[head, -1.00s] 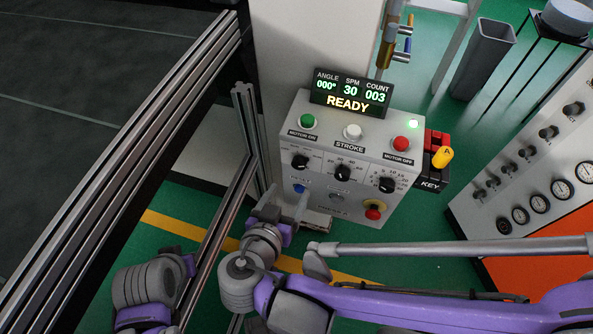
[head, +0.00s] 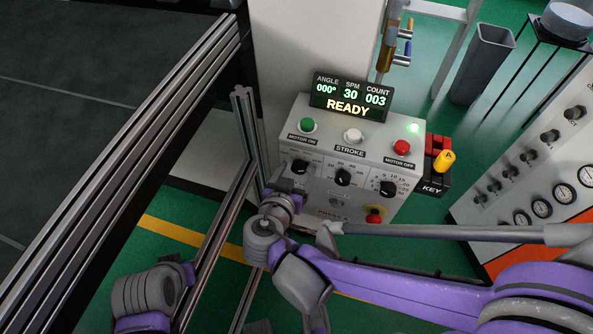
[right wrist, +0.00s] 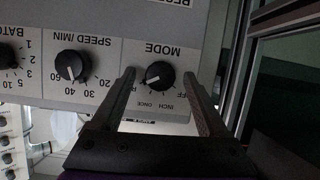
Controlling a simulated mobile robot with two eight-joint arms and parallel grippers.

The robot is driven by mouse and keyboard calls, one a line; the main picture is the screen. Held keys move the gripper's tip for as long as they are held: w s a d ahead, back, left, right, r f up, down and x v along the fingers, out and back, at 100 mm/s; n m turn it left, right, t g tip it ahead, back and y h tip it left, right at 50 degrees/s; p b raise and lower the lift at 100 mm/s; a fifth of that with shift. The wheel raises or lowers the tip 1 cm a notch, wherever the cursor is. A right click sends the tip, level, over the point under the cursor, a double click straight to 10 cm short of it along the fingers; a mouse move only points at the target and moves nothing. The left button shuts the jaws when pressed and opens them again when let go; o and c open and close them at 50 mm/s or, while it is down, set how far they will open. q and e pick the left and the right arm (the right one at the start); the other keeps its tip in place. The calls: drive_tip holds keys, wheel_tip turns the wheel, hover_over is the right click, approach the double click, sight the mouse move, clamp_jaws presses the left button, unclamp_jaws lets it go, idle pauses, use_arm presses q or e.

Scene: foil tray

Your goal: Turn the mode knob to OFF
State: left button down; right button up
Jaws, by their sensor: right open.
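The black mode knob (head: 299,166) is at the left of the row of knobs on the grey control box (head: 400,207). In the right wrist view the mode knob (right wrist: 160,75) appears upside down under the word MODE. Its white mark points to the lower left, away from the partly covered OFF label on the right. My right gripper (head: 287,184) is in front of the knob in the head view. In the right wrist view its open fingers (right wrist: 160,75) straddle the knob with a gap on both sides. My left gripper is not seen.
The speed knob (head: 342,177) and batch knob (head: 388,188) sit to the right. A red button on a yellow base (head: 374,215) is below them. Metal rail posts (head: 243,135) stand close on the left. The display (head: 350,96) reads READY.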

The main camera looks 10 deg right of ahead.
clamp_jaws()
idle(0.4)
drive_tip(key=n, duration=0.1)
drive_tip(key=n+h+b, duration=0.1)
drive_tip(key=n+g+h, duration=0.1)
drive_tip(key=shift+w+a+f+n+b, duration=0.1)
drive_tip(key=shift+a+n+b, duration=0.15)
drive_tip(key=shift+n+b, duration=0.15)
drive_tip(key=n+h+b, duration=0.1)
drive_tip(key=n, duration=0.1)
drive_tip(key=n+h+b, duration=0.2)
drive_tip(key=shift+w+a+f+n+g, duration=0.1)
drive_tip(key=shift+f+n+g, duration=0.1)
drive_tip(key=shift+n+g, duration=0.1)
drive_tip(key=n+h+b, duration=0.1)
drive_tip(key=n+b, duration=0.1)
drive_tip(key=n, duration=0.1)
drive_tip(key=n+h+b, duration=0.1)
drive_tip(key=n, duration=0.1)
drive_tip(key=shift+f+h, duration=0.25)
drive_tip(key=shift+h, duration=0.05)
drive_tip(key=n+t+b, duration=0.1)
drive_tip(key=n, duration=0.2)
drive_tip(key=n+t+h+b, duration=0.1)
drive_tip(key=n, duration=0.2)
drive_tip(key=shift+f+t, duration=0.1)
drive_tip(key=shift+t, duration=0.2)
